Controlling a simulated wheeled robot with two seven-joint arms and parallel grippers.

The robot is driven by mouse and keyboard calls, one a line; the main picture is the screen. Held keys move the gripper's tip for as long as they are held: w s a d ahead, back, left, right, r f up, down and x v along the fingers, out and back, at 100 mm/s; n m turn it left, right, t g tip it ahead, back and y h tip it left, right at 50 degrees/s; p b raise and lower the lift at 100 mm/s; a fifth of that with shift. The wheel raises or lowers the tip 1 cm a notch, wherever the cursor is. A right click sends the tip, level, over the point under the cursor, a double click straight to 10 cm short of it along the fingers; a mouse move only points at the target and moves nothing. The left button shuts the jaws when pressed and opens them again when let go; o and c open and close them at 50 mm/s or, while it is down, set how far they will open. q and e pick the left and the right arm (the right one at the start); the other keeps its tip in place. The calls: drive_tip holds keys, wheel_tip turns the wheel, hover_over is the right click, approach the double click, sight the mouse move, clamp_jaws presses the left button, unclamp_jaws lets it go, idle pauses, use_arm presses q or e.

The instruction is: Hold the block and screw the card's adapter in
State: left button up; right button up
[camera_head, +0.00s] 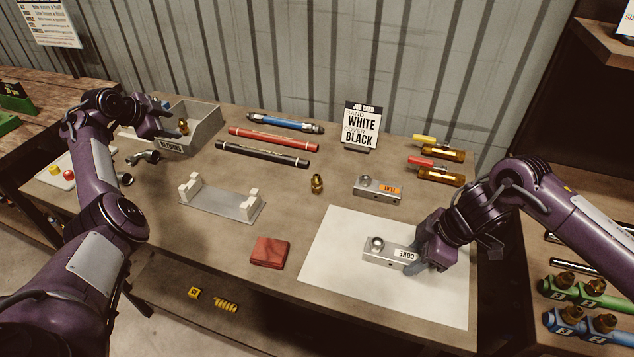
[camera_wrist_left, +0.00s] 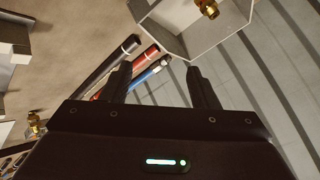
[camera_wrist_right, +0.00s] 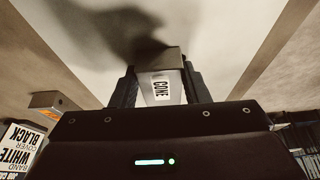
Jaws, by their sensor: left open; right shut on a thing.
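The grey metal block labelled CONE (camera_head: 380,249) lies on the white mat (camera_head: 335,285), with a round opening on its top. My right gripper (camera_head: 415,262) is shut on its label end; the right wrist view shows the CONE block (camera_wrist_right: 168,65) between the fingers. My left gripper (camera_head: 170,131) is open and empty beside the grey bin (camera_head: 205,128). A brass adapter (camera_head: 183,127) is in that bin; it also shows in the left wrist view (camera_wrist_left: 208,8). Another brass adapter (camera_head: 317,183) stands on the bare table. The job card (camera_head: 362,127) reads band white, cover black.
A second block labelled FLAT (camera_head: 378,188) sits behind the mat. Blue, red and black hoses (camera_head: 262,152) lie at the back. A grey cradle (camera_head: 220,201) and a red-brown square (camera_head: 269,252) lie near the front.

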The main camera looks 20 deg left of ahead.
use_arm(q)
drive_tip(key=w+d+m+g+h, duration=0.1)
drive_tip(key=w+d+m, duration=0.15)
drive_tip(key=d, duration=0.45)
drive_tip(key=w+d+m+g+h, duration=0.1)
drive_tip(key=w+d+m+h, duration=0.1)
drive_tip(key=d+m, duration=0.3)
use_arm(e)
drive_tip(key=shift+d, duration=0.1)
use_arm(q)
drive_tip(key=m+g+y, duration=0.4)
drive_tip(key=m+g, duration=0.3)
drive_tip(key=m, duration=1.2)
approach(317, 175)
drive_tip(key=shift+w+f, duration=0.15)
drive_tip(key=shift+f, duration=0.1)
drive_tip(key=shift+w+f, duration=0.15)
drive_tip(key=shift+f, duration=5.4)
